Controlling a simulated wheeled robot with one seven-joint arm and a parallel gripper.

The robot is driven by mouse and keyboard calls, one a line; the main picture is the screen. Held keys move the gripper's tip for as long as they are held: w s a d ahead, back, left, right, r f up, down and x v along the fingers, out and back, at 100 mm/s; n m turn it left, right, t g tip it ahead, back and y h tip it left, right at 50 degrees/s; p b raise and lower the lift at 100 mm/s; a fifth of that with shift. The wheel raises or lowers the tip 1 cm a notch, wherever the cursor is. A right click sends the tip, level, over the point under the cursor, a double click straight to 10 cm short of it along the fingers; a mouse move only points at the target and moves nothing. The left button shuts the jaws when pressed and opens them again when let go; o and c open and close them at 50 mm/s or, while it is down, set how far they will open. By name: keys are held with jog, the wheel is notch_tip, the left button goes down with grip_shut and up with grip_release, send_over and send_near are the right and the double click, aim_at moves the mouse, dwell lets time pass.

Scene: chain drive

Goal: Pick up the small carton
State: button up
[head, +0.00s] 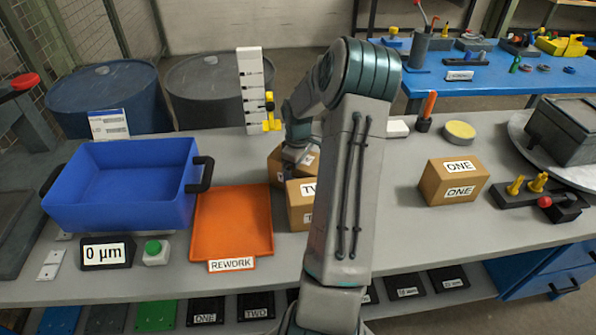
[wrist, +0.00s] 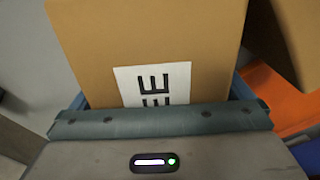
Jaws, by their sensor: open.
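Three brown cartons stand on the grey bench. One carton (head: 277,168) is behind the middle, partly hidden by my arm; its label in the wrist view (wrist: 150,45) shows letters ending in E. My gripper (head: 296,153) is over this carton with its jaws open, and blue finger parts show at both sides of it. Contact with the sides cannot be told. A carton marked TWO (head: 298,216) stands in front, half hidden by my arm. A carton marked ONE (head: 453,184) stands apart at right. Which is the small one is not marked.
An orange REWORK tray (head: 232,222) lies left of the cartons, with a blue bin (head: 120,212) further left. A yellow round pad (head: 459,131) and a dark fixture with yellow pegs (head: 540,196) are at right. Bench is clear around carton ONE.

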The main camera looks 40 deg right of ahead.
jog(key=c, duration=1.3)
jog(key=shift+w+r, duration=0.1)
jog(key=c, duration=0.4)
jog(key=shift+r, duration=0.15)
